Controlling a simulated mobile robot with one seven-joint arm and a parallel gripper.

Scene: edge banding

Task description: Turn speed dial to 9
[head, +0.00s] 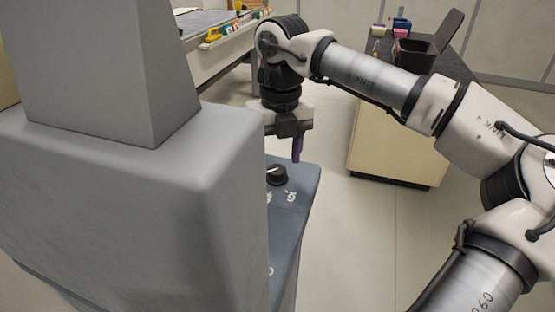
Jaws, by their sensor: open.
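The speed dial (276,174) is a round black knob with a light pointer mark, set on a blue-grey panel (303,190). White markings show on the panel below it, too small to read with certainty. My gripper (290,142) is above the dial and slightly to its right, pointing down. One dark purple finger shows, with its tip apart from the dial. The other finger is not clearly visible beside the grey housing. The gripper is open and nothing shows between its fingers.
A large grey housing (120,190) fills the left and hides the panel's left side. A cabinet (392,140) with a dark top, a black bin (413,55) and small items stands behind right. A workbench (220,45) is at the back. Floor between is clear.

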